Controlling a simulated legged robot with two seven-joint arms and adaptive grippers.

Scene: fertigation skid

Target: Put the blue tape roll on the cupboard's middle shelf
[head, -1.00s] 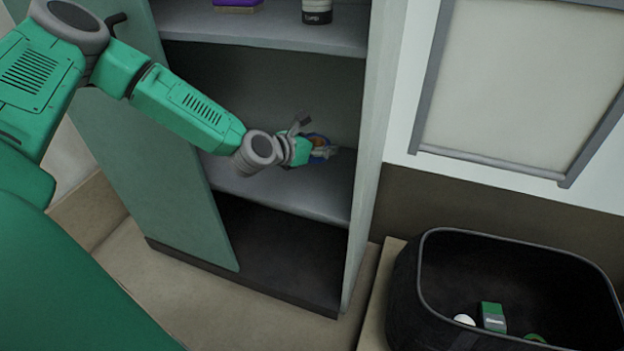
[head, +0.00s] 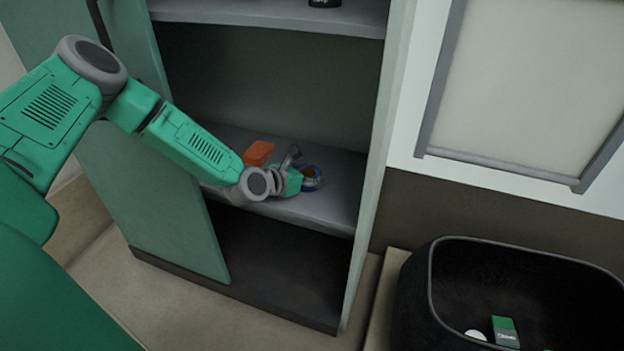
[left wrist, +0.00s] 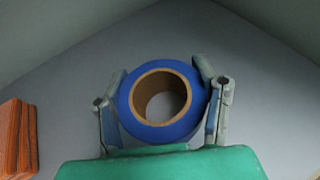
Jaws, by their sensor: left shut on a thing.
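The blue tape roll (head: 311,177) is at my left gripper, over the cupboard's middle shelf (head: 325,210) near its front right. In the left wrist view the roll (left wrist: 124,108) shows its brown core, with a finger on each side. My left gripper (left wrist: 163,98) is shut on it; it also shows in the head view (head: 305,172). The roll is at or just above the shelf surface; I cannot tell if it touches. The cupboard (head: 378,150) stands with its green door open on the left. My right gripper is not in view.
An orange-red block (head: 259,153) sits on the middle shelf left of the roll; it also shows in the left wrist view (left wrist: 17,138). A dark object stands on the upper shelf (head: 280,18). A black bin (head: 420,290) with several items is at the lower right.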

